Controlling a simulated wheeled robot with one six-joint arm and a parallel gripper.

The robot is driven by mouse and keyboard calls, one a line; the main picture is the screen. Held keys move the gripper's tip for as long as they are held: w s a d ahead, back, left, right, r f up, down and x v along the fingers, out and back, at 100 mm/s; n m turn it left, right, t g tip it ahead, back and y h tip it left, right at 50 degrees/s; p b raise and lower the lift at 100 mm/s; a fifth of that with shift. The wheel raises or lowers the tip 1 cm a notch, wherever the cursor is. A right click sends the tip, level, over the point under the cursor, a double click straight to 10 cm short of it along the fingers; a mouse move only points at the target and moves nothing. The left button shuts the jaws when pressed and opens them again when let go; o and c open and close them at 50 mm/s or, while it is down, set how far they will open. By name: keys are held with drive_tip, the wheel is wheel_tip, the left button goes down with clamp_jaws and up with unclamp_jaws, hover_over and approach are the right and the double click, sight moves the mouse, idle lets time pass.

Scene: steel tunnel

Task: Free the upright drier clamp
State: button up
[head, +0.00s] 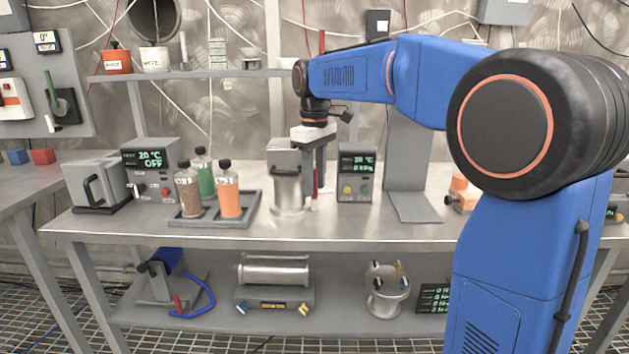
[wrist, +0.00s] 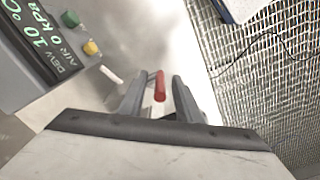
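The upright drier (head: 288,188) is a steel vessel with a grey top on the bench, left of a control box reading 10 °C and 0 kPa (head: 356,174). A red clamp handle (head: 315,187) stands at its right side, and its red end also shows in the wrist view (wrist: 160,86). My gripper (head: 315,172) points down at the drier's right side, with its fingers around the handle's height. In the wrist view my gripper (wrist: 158,98) has its fingers apart, one on each side of the red handle, with gaps visible. The clamp's lower part is hidden.
A tray (head: 240,219) with several capped bottles stands left of the drier. An oven-like box (head: 97,184) is further left. A grey upright plate (head: 407,150) stands to the right. A shelf (head: 200,75) runs behind the drier. Bare bench lies in front.

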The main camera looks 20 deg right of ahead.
clamp_jaws()
drive_tip(key=shift+d, duration=0.15)
drive_tip(key=shift+s+d+f+t+y, duration=0.15)
drive_tip(key=shift+d+t+y, duration=0.25)
drive_tip(key=shift+y, duration=0.75)
drive_tip(key=shift+s+d+f+t+y, duration=0.15)
drive_tip(key=shift+d+t+y, duration=0.2)
drive_tip(key=shift+y, duration=0.75)
drive_tip(key=shift+s+d+f+t+y, duration=0.15)
drive_tip(key=shift+d+t+y, duration=0.25)
drive_tip(key=shift+y, duration=0.75)
unclamp_jaws()
